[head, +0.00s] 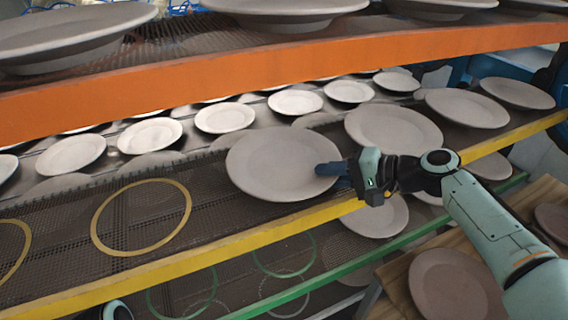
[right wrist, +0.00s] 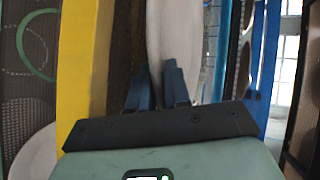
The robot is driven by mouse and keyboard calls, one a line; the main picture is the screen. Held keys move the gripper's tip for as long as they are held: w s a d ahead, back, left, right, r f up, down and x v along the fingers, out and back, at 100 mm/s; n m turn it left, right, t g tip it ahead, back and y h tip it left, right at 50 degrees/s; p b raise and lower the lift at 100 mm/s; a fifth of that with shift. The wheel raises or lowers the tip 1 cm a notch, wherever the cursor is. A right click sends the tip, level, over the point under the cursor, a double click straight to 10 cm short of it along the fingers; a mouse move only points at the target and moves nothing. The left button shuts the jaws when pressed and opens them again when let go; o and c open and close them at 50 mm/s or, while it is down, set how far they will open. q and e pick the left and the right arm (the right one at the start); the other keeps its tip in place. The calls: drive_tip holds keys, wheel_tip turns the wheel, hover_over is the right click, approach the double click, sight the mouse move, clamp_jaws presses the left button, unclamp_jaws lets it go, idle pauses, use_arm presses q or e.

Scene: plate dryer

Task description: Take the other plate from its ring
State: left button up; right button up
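A grey plate (head: 270,160) lies on the mesh shelf behind the yellow edge, in the middle of the head view. My right gripper (head: 326,170) is at its right rim. One blue finger shows over the rim; the other is mostly hidden. In the right wrist view, the gripper (right wrist: 157,75) has its fingers apart, with the pale plate (right wrist: 175,25) edge-on at their tips. Firm contact cannot be made out. To the left, an empty yellow ring (head: 98,232) lies on the same shelf. My left gripper is not in view.
An orange-edged shelf (head: 220,80) with large plates is above. The yellow edge (head: 225,250) runs in front, with a green-edged shelf (head: 400,248) below. More plates stand to the right, including a near one (head: 395,130). Smaller plates fill the back.

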clamp_jaws()
idle(1.3)
drive_tip(key=shift+r, duration=0.1)
